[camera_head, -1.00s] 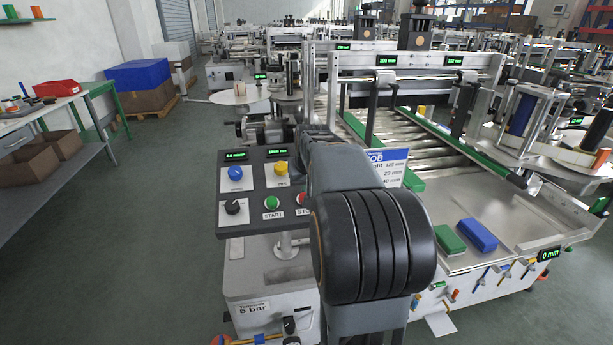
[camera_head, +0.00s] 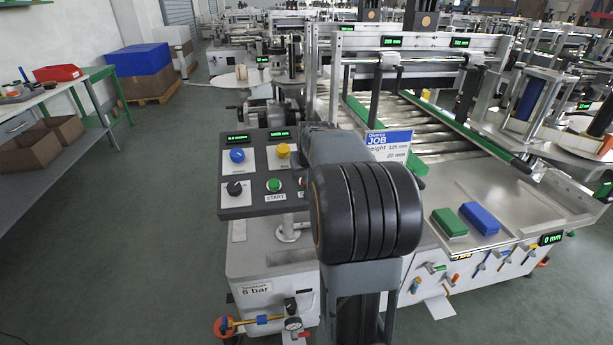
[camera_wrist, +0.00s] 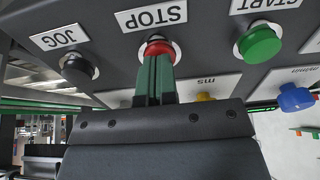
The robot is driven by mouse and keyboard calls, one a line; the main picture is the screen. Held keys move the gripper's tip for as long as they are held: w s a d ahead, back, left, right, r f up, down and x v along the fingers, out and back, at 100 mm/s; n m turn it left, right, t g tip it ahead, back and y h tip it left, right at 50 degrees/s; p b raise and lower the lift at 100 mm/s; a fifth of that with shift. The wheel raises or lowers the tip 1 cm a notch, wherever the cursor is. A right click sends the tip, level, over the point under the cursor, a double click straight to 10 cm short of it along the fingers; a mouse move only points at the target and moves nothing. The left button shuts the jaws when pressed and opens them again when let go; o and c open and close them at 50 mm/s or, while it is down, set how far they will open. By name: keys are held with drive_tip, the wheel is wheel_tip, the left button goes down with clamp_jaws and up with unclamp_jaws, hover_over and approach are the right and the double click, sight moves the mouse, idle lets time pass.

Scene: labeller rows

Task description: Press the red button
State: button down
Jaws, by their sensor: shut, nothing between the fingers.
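The red button (camera_wrist: 158,48) sits in a pale ring on the dark control panel, beside the STOP label (camera_wrist: 151,17), which is upside down in the wrist view. My gripper (camera_wrist: 155,62) is shut and empty. Its green fingers point at the red button and overlap its lower part in the wrist view. The tips are at or very close to the button's face; I cannot tell whether they touch or whether it is pushed in. In the head view my arm hides the fingers and most of the red button.
The green START button (camera_wrist: 259,43) and black JOG knob (camera_wrist: 78,69) flank the red button. A yellow knob (camera_head: 283,151), a blue knob (camera_head: 237,155) and a black knob (camera_head: 235,188) share the panel. A job sign (camera_head: 388,147) stands close behind my arm.

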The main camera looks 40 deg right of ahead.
drive_tip(key=shift+f, duration=0.75)
drive_tip(key=p+v, duration=0.3)
drive_tip(key=v, duration=1.2)
drive_tip(key=shift+w+d+r+p, duration=0.2)
drive_tip(key=shift+w+p, duration=0.1)
drive_tip(key=shift+w, duration=0.05)
idle(0.3)
drive_tip(key=s+a+f+n+y+p, duration=0.1)
drive_tip(key=s+a+p, duration=0.3)
drive_tip(key=a, duration=0.6)
drive_tip(key=s+a+f+n+y+p, duration=0.1)
drive_tip(key=s+a+f+n+p, duration=0.2)
drive_tip(key=s+a, duration=0.6)
drive_tip(key=a+n+p, duration=0.1)
drive_tip(key=a, duration=0.1)
drive_tip(key=shift+s+a+g+p, duration=0.15)
drive_tip(key=shift+a+g+p, duration=0.1)
drive_tip(key=shift+g+p, duration=0.15)
